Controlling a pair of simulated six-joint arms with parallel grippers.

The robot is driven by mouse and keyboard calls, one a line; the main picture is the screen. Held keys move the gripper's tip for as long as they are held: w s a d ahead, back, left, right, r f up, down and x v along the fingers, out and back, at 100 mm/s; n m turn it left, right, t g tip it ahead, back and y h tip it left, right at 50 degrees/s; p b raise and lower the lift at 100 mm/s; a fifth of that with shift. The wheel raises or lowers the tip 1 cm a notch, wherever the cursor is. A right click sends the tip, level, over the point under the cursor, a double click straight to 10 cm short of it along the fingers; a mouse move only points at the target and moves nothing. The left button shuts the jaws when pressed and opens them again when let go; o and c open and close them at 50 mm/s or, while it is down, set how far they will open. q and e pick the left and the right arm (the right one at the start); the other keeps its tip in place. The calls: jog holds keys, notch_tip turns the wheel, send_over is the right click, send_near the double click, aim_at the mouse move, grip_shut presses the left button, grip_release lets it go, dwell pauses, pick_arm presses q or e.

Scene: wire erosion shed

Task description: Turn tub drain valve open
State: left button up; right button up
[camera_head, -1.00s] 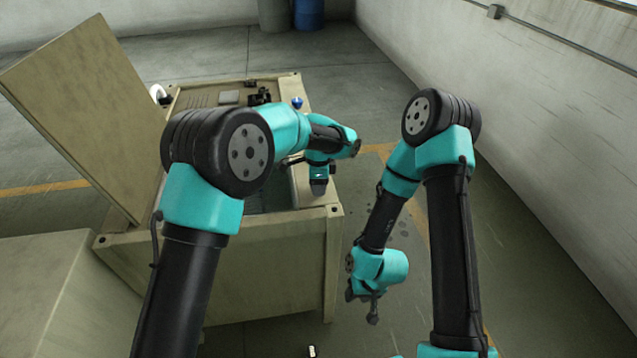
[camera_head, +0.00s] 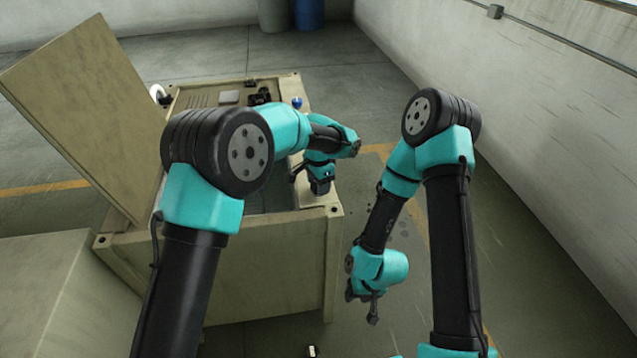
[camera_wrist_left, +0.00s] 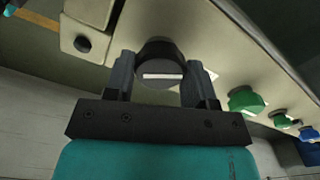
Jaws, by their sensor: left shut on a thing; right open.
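A black round knob (camera_wrist_left: 158,52) with a white bar on its face sits on the beige tub edge in the left wrist view. My left gripper (camera_wrist_left: 160,68) has one finger on each side of this knob and is shut on it. The white bar runs across the picture, from finger to finger. In the head view my left gripper (camera_head: 320,187) is low over the right rim of the beige tub (camera_head: 265,265), and the knob is hidden there. My right gripper (camera_head: 362,304) is open and empty, right of the tub above the floor.
Two green knobs (camera_wrist_left: 246,101) and a blue one (camera_wrist_left: 310,134) stand along the same edge in the left wrist view. The tub's raised lid (camera_head: 85,120) leans at the left. Floor is free on the right, up to the wall (camera_head: 550,130).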

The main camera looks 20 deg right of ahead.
pick_arm(q)
jog(key=n, duration=0.6)
jog(key=shift+n, duration=0.3)
jog(key=n, duration=0.5)
jog(key=shift+n, duration=0.3)
jog(key=o, duration=0.9)
notch_tip(320, 180, up, 18)
jog(key=shift+f, duration=0.25)
